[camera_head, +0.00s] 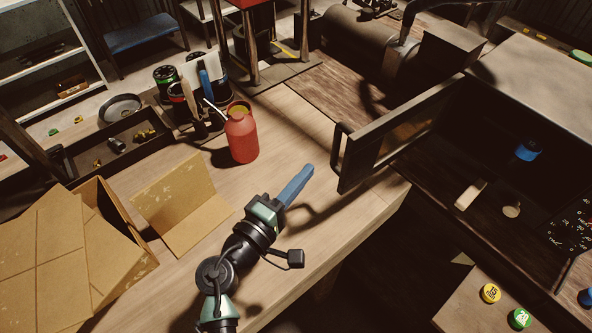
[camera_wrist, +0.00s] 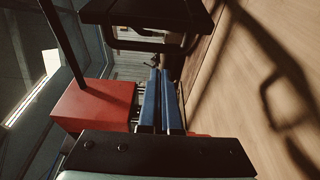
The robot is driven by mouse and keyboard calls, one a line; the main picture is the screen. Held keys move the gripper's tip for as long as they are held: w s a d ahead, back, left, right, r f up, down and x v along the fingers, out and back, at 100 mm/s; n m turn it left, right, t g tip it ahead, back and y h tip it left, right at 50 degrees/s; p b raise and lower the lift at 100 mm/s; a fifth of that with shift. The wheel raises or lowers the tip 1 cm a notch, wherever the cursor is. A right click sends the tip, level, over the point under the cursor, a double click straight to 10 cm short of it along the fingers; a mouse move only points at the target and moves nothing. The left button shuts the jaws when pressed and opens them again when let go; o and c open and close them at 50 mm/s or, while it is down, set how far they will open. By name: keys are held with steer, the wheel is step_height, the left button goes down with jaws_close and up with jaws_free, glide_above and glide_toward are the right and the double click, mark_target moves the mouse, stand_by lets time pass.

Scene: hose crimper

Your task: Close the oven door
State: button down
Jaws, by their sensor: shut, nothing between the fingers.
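The oven (camera_head: 535,80) stands at the right with a dark, open interior. Its door (camera_head: 400,130) is open, swung out to the left over the table edge, with a bar handle (camera_head: 337,150) on its near-left end. My gripper (camera_head: 308,168), with long blue fingers, is shut and empty. It is to the left of and below the handle in the head view, with a visible gap between them. In the wrist view, my shut fingers (camera_wrist: 160,72) point toward a dark panel with a bar (camera_wrist: 145,45), which appears to be the door and handle.
A red can (camera_head: 241,135) stands on the wooden table behind my gripper. An open cardboard box (camera_head: 65,245) is at the left. A blue-topped item (camera_head: 528,152) sits inside the oven. Yellow (camera_head: 490,293) and green (camera_head: 520,318) round items lie at lower right.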

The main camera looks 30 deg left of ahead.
steer(key=w+d+p, duration=0.1)
steer(key=d, duration=0.1)
steer(key=w+d+p, duration=0.1)
steer(key=w+d, duration=0.1)
steer(key=shift+w+p, duration=0.1)
steer(key=shift+p, duration=0.25)
